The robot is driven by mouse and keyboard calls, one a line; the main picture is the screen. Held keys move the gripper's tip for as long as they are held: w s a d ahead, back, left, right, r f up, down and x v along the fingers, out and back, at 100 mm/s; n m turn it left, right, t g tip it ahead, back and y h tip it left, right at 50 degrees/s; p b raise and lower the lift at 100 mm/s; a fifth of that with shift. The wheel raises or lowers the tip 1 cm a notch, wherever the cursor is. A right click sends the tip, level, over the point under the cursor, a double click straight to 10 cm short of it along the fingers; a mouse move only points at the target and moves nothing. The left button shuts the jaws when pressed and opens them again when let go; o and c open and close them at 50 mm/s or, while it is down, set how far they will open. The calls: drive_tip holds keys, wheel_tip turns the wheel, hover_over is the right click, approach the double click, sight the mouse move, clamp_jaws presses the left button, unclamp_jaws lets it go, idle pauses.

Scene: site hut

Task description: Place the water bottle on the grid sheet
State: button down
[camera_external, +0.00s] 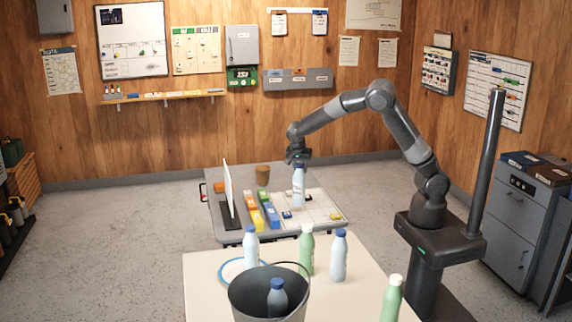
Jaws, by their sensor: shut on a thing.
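My gripper (299,163) points down over the far grey table and is shut on the top of a pale water bottle (299,188). The bottle hangs upright, its lower end in front of the white grid sheet (322,208) in this view. I cannot tell whether its base touches the sheet. A few small coloured pieces lie on the sheet. The gripper's fingers are too small to make out clearly.
Beside the sheet are coloured blocks (267,212), an upright white panel (228,187) and a brown cup (263,175). The near cream table (205,285) carries several bottles (339,258) and a dark bucket (250,297) with a bottle inside.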

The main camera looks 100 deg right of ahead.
sight(300, 175)
drive_tip(key=shift+f, duration=1.85)
drive_tip(key=c, duration=1.1)
unclamp_jaws()
drive_tip(key=shift+f, duration=0.15)
drive_tip(key=shift+o, duration=0.2)
